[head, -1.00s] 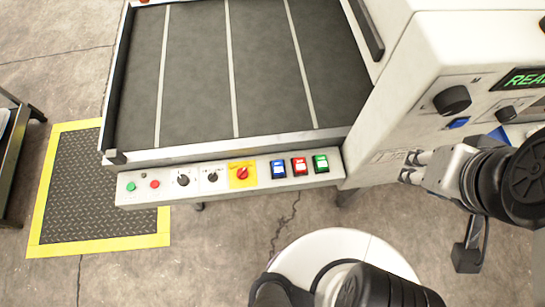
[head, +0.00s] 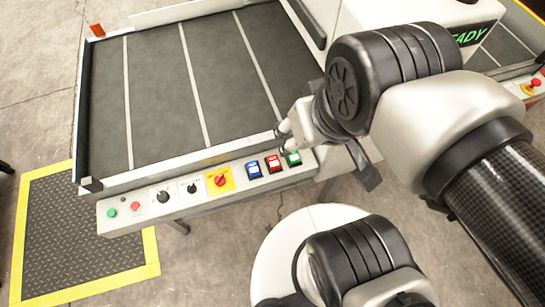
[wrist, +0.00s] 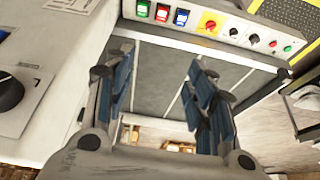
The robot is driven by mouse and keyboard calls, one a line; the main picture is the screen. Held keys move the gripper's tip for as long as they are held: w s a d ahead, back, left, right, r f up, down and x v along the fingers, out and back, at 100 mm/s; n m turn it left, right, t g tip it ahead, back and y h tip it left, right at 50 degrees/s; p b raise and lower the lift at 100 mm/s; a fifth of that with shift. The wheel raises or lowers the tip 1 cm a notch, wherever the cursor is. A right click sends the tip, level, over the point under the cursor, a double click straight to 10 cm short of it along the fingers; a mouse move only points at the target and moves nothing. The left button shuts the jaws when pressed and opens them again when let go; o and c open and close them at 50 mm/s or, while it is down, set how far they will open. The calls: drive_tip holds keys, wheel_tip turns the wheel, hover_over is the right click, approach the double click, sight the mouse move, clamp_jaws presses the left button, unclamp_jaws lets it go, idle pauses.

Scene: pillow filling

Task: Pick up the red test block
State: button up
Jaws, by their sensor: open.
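My gripper (head: 281,135) is open, over the near right corner of the dark belt, close to the coloured push buttons. In the wrist view my gripper (wrist: 158,78) shows two blue-padded fingers spread apart with nothing between them. A small orange-red thing (head: 97,30) shows at the far left corner of the belt frame, far from my gripper. I cannot tell whether it is the red test block. No other loose red block is visible on the belt.
The dark belt (head: 160,90) with pale stripes is bare. A control panel (head: 130,198) with knobs and blue, red (head: 273,164) and green buttons runs along its near edge. A white machine (head: 352,15) stands right. A yellow-edged floor mat (head: 80,240) lies left.

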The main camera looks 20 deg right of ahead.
drive_tip(key=shift+o, duration=0.4)
drive_tip(key=g+p, duration=0.5)
drive_tip(key=p, duration=0.7)
hover_over(273, 161)
drive_tip(key=f, duration=3.3)
drive_tip(key=shift+s+a, duration=0.1)
drive_tip(key=shift+s, duration=0.2)
drive_tip(key=f+b, duration=0.1)
drive_tip(key=f, duration=0.1)
drive_tip(key=f+b, duration=0.4)
drive_tip(key=shift+w+f, duration=0.1)
drive_tip(key=shift+w, duration=0.2)
